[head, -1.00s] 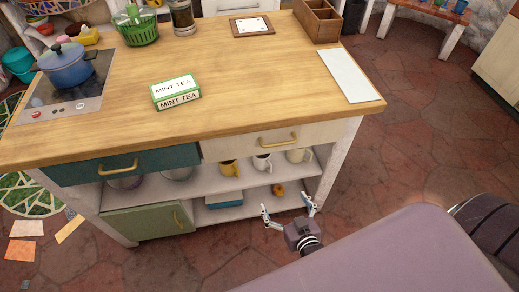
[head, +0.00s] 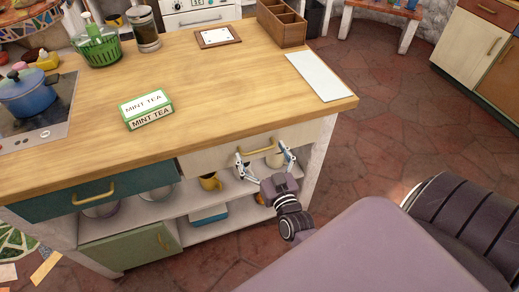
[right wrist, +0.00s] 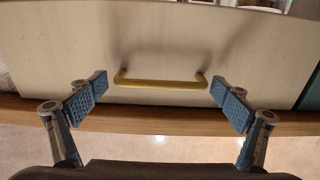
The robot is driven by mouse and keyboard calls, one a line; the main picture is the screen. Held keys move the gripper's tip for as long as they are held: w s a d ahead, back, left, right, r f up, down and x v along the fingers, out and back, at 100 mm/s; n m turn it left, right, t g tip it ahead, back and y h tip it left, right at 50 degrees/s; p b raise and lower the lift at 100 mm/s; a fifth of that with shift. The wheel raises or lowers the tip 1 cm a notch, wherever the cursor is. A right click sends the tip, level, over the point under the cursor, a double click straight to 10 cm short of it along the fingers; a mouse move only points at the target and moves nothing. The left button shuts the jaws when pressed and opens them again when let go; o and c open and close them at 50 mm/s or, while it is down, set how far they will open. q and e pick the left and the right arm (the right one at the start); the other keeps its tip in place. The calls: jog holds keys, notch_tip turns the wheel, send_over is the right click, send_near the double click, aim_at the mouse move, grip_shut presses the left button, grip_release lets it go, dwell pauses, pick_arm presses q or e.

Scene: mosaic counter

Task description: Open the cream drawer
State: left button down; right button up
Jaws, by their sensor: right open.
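The cream drawer (head: 222,158) is shut under the right part of the wooden counter top, with a brass bar handle (head: 257,147). It also fills the right wrist view (right wrist: 60,50), with its handle (right wrist: 160,82) lying crosswise in the middle. My right gripper (head: 265,158) is open in front of the drawer, its fingers pointing at it. In the right wrist view its blue-padded fingertips (right wrist: 160,100) stand on either side of the handle's ends, with nothing held between them. Whether they touch the drawer front, I cannot tell. My left gripper is not in view.
A teal drawer (head: 50,203) is shut to the left. Mugs such as the yellow one (head: 211,182) stand on the shelf below. On the counter top (head: 220,90) are a mint tea box (head: 147,109) and a pot (head: 28,95). Tiled floor (head: 410,130) is open at the right.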

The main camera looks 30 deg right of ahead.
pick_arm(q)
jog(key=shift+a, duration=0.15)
pick_arm(e)
jog(key=shift+w, duration=0.3)
